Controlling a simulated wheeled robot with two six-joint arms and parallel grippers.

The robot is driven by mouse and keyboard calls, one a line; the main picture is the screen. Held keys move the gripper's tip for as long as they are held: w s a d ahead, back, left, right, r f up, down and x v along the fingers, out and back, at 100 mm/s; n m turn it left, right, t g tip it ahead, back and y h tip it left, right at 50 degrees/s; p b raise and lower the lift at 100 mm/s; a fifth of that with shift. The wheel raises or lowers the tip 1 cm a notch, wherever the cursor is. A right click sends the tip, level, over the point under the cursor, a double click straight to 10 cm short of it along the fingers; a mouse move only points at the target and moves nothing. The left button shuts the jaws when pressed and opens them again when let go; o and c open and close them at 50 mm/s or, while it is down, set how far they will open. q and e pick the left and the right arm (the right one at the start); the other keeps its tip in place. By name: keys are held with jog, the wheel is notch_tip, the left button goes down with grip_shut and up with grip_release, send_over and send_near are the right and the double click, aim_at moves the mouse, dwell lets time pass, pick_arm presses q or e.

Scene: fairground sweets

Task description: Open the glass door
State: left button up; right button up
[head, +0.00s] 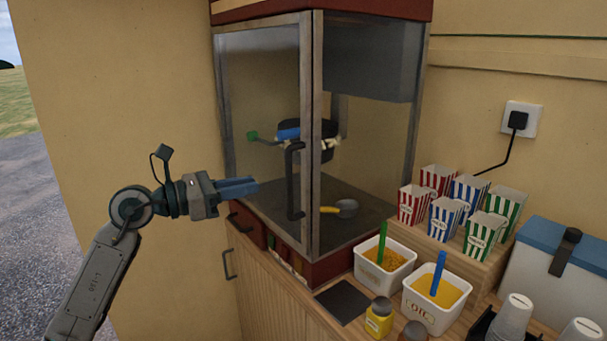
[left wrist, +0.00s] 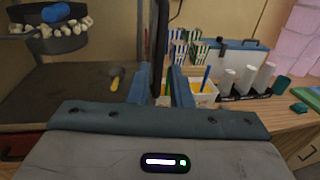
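The glass door (head: 262,110) of the popcorn machine has a metal frame and looks closed in the head view. Its black upright handle (head: 293,182) is near the door's right edge. The handle also shows in the left wrist view (left wrist: 160,40), lined up between the two fingers. My left gripper (head: 256,185) is open and empty, in front of the door and left of the handle. In the head view a gap shows between its blue fingertips and the handle. My right gripper is in neither view.
Inside the machine are a dark kettle (head: 317,132) and a scoop (head: 346,209). Right of it stand white tubs (head: 385,268), striped boxes (head: 438,180) and a blue-lidded cooler (head: 555,275). A drawer handle (head: 227,264) is below. Left of the machine is bare wall.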

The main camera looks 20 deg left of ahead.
pick_arm(q)
jog(key=p, duration=0.5)
send_over(289, 213)
jog(key=shift+w, duration=0.4)
grip_shut()
